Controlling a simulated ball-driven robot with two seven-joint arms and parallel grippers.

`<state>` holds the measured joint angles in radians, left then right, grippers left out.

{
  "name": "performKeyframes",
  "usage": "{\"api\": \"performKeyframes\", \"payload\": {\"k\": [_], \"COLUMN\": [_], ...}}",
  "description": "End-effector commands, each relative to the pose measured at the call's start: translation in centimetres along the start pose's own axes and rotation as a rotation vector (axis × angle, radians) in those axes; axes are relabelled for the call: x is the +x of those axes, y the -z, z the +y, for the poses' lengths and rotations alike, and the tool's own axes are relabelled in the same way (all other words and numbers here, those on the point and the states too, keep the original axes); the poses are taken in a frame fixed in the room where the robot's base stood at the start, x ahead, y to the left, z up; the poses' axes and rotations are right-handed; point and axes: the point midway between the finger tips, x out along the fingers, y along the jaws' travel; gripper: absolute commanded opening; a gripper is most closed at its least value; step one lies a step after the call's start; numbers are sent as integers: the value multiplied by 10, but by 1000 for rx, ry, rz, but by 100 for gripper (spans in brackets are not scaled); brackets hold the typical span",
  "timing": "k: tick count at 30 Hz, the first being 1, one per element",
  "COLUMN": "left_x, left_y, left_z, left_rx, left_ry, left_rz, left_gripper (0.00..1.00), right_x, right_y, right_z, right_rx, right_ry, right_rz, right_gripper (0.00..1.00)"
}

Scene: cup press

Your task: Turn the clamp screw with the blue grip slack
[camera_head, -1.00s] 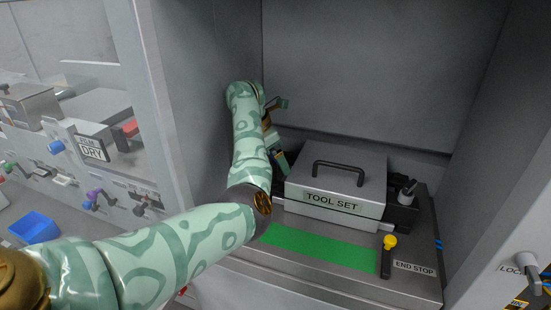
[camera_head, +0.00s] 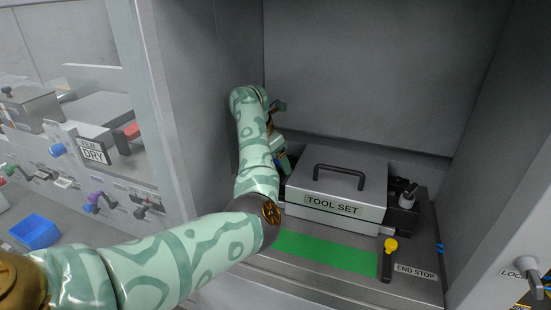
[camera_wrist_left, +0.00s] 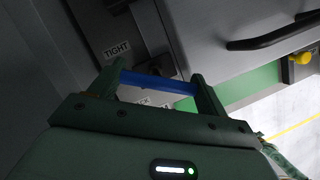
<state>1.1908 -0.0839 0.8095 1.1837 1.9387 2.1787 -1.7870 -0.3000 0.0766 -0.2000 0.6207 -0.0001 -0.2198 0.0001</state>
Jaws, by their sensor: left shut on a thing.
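The blue grip (camera_wrist_left: 158,84) of the clamp screw lies like a bar across the gap between the fingers of my left gripper (camera_wrist_left: 157,78), which is shut on it. A TIGHT label (camera_wrist_left: 117,50) is beyond the grip, and another label (camera_wrist_left: 145,101), partly hidden, is just below the grip. In the head view my left gripper (camera_head: 281,160) is at the left side of the TOOL SET box (camera_head: 335,218), and my arm hides much of the clamp screw. My right gripper is not in view.
The box has a black handle (camera_head: 340,170) on top. A green strip (camera_head: 325,254) runs in front of it, with a yellow-knobbed END STOP lever (camera_head: 390,245) at the right. The recess wall (camera_head: 195,100) is close on the left.

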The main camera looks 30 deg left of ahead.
Motion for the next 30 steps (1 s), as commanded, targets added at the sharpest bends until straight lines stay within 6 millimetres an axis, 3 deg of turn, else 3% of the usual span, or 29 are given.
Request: {"api": "performKeyframes", "payload": {"k": [30], "left_x": [3], "left_y": [1], "left_z": [0], "left_rx": [-879], "left_ry": [-364], "left_rz": [3], "left_gripper": [54], "right_x": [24], "right_y": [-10], "right_z": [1], "right_rx": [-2], "right_ry": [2], "right_rz": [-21], "right_gripper": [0]}}
